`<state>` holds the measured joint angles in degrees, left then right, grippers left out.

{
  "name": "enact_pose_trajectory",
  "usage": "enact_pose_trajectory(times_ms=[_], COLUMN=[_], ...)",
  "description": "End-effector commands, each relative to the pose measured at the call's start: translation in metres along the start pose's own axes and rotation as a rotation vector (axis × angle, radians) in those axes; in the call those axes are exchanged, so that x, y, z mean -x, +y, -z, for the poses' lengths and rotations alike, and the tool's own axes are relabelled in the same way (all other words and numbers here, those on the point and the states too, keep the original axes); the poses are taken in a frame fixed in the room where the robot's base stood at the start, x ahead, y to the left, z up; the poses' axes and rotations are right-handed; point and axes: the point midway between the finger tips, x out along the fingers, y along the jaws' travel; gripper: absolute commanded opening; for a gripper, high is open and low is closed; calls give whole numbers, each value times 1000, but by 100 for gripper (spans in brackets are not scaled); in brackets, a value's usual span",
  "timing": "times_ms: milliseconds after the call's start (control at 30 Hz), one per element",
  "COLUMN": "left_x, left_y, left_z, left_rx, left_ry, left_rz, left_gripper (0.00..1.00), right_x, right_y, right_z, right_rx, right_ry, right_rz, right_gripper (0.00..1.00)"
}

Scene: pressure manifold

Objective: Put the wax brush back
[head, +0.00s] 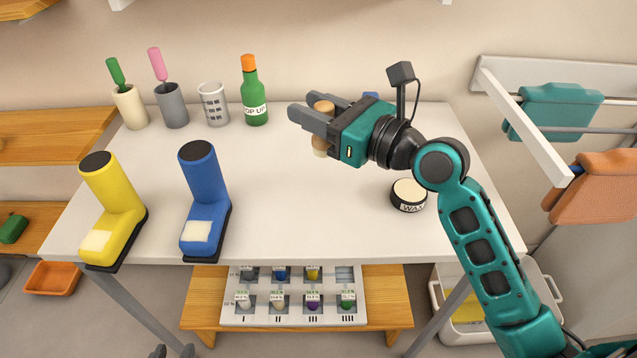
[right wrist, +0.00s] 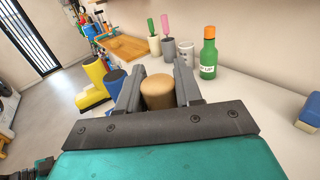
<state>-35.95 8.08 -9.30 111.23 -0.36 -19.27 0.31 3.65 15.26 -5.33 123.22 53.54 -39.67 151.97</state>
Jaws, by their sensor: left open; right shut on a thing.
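The wax brush (head: 320,148), a short tan wooden piece with a pale lower end, is between the fingers of my right gripper (head: 308,115). In the right wrist view its round tan top (right wrist: 157,93) sits between both fingers; its lower end is hidden there. The gripper is shut on it above the back middle of the table; I cannot tell how high. The round wax tin (head: 408,195) stands on the table at the right, below my right wrist.
Yellow (head: 112,205) and blue (head: 204,195) boots stand front left. The table's front middle is clear.

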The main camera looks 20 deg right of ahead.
Motion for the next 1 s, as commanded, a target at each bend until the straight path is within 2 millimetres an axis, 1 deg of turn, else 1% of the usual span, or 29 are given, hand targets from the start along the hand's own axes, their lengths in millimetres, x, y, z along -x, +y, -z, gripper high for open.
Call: enact_pose_trajectory(times_ms=[33, 200, 367, 433, 567, 700, 800, 900, 1000], left_x=[0, -2, 0, -5, -8, -17, -23, -25, -24], left_y=[0, 0, 0, 0, 0, 0, 0, 0, 0], left_z=[0, -2, 0, -5, -9, -21, -29, -33, -32], left_rx=[0, 0, -1, -1, -2, -3, -3, -3, -3], left_ry=[0, 0, 0, 2, 3, 4, 3, 2, 2], left_rz=[0, 0, 0, 0, 0, 0, 0, 0, 0], left_gripper=[43, 43, 43, 43, 43, 43, 43, 43, 43], right_x=[0, 1, 0, 0, 0, 0, 0, 0, 0], right_y=[0, -1, -1, -1, 0, -1, -1, -1, -1], right_z=[17, 63, 87, 99, 106, 129, 141, 146, 145], right_rx=[-2, -1, 2, 1, 2, 2, 2, 2, 2], right_ry=[9, 7, 2, 0, -2, 0, -1, -2, -3], right_rz=[0, 1, 1, 2, 1, 2, 1, 2, 2], right_gripper=[4, 4, 4, 4, 4, 4, 4, 4, 4])
